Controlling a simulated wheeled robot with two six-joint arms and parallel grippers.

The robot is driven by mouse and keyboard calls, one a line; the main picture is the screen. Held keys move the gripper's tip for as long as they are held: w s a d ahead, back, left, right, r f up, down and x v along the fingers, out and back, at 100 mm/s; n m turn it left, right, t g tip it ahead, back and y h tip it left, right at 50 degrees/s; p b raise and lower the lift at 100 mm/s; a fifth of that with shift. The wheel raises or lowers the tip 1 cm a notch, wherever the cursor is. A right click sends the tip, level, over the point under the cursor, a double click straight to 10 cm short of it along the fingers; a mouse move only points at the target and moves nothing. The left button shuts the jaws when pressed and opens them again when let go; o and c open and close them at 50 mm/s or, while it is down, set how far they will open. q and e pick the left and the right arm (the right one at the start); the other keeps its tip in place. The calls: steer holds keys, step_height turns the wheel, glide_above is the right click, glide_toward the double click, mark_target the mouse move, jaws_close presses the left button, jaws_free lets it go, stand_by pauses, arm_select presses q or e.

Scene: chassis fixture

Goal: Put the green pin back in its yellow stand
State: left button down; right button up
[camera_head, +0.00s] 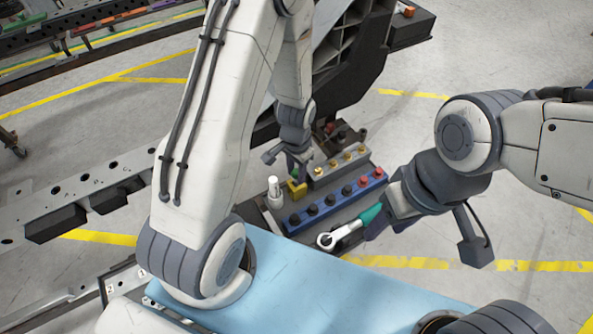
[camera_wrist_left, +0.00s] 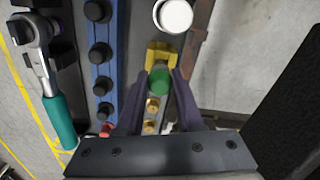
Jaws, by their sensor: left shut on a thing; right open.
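The green pin (camera_wrist_left: 159,82) is between the fingers of my left gripper (camera_wrist_left: 159,92) in the left wrist view, seen end-on. My left gripper is shut on it. The yellow stand (camera_wrist_left: 161,53) is right beside the pin, just beyond the fingertips. I cannot tell whether the pin is in the stand or above it. In the head view the yellow stand (camera_head: 298,189) is just below my left gripper (camera_head: 288,166), and the pin is hidden there. My right gripper (camera_head: 427,236) is open and empty, to the right of the tray.
A white bottle (camera_head: 274,188) stands left of the stand. A blue rail (camera_head: 338,203) of dark and red knobs and a grey rail (camera_head: 340,168) with brass pieces lie close by. A teal-handled ratchet (camera_head: 349,229) lies in front, near my right gripper. A light blue surface (camera_head: 330,290) fills the foreground.

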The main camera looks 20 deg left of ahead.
arm_select(q)
steer(key=shift+f+b, duration=0.75)
steer(key=shift+f, duration=0.35)
steer(key=shift+c, duration=2.3)
jaws_free()
steer(key=shift+r, duration=0.1)
steer(key=shift+c, duration=0.7)
step_height(320, 180, up, 7)
steer(key=p, duration=0.6)
steer(key=shift+p, duration=0.35)
